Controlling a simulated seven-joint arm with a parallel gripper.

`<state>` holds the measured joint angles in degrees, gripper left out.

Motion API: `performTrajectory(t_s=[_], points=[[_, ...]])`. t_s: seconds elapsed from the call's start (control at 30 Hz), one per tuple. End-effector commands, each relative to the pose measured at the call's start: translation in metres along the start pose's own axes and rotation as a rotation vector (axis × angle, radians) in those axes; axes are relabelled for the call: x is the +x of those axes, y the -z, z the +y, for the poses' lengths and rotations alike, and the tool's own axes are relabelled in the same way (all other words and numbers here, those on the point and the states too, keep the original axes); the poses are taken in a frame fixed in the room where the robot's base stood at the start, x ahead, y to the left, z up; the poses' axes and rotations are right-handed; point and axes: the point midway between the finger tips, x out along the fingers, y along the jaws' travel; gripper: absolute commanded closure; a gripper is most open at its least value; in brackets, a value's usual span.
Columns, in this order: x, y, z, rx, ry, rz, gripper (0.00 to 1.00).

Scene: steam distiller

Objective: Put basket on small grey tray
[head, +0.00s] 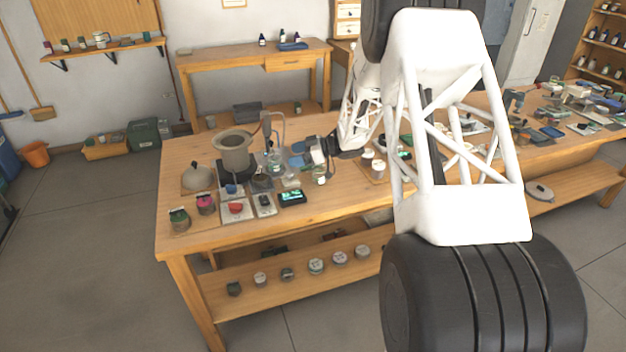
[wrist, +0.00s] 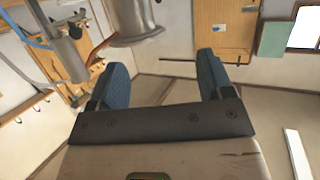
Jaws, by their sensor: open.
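My gripper (head: 294,154) is at the middle of the wooden workbench, pointing left toward the distilling gear. Its two blue fingers stand wide apart in the wrist view (wrist: 162,72), with nothing between them. A small dark grey container (head: 262,183), possibly the basket, stands left of and nearer the front than my gripper; its type is too small to be sure. Small light grey trays lie along the front left: one (head: 228,213) has a red item on it, another (head: 268,212) has a small dark item. I cannot tell which is the task's tray.
A large grey pot (head: 233,150) stands on a dark base, with a pale domed lid (head: 197,178) to its left. It also shows in the wrist view (wrist: 134,22). Glassware (head: 275,160) stands between pot and gripper. Jars (head: 179,219) and a lit display (head: 292,198) crowd the front.

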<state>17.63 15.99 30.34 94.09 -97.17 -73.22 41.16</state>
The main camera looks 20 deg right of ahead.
Motion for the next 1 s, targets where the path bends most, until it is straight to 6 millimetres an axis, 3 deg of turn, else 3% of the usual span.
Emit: performTrajectory(t_s=[0.27,0.53,0.77,1.0], points=[[-0.003,0.04,0.002,-0.043,-0.149,-0.034,0.26],[-0.021,0.104,-0.004,-0.079,-0.434,-0.114,0.26],[-0.049,0.151,-0.026,-0.061,-0.668,-0.201,0.26],[-0.085,0.184,-0.068,0.011,-0.875,-0.304,0.26]])
